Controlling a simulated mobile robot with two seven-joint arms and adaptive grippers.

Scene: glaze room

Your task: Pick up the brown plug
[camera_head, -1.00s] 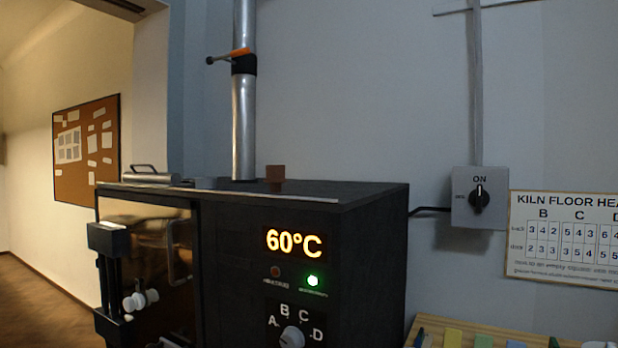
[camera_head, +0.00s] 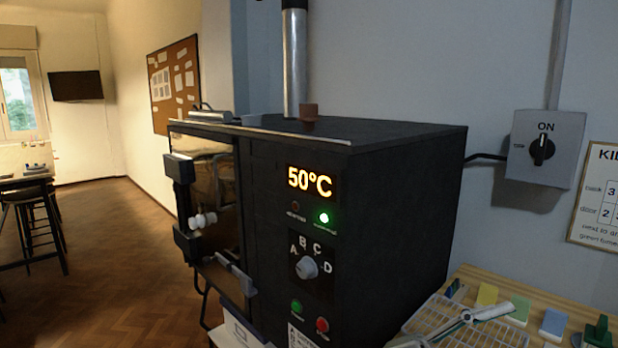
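The brown plug (camera_head: 309,112) is a small reddish-brown block standing on the flat top of the black kiln (camera_head: 400,190), near the base of the metal flue pipe (camera_head: 295,65). The kiln's display reads 50°C and a green lamp is lit beneath it. Neither of my grippers is in view.
A wooden table (camera_head: 468,278) at the lower right holds a white wire rack (camera_head: 440,328), tongs and coloured tiles. A grey switch box (camera_head: 545,148) set to ON is on the wall. Open wooden floor (camera_head: 115,270) lies left of the kiln. A high table (camera_head: 22,182) stands far left.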

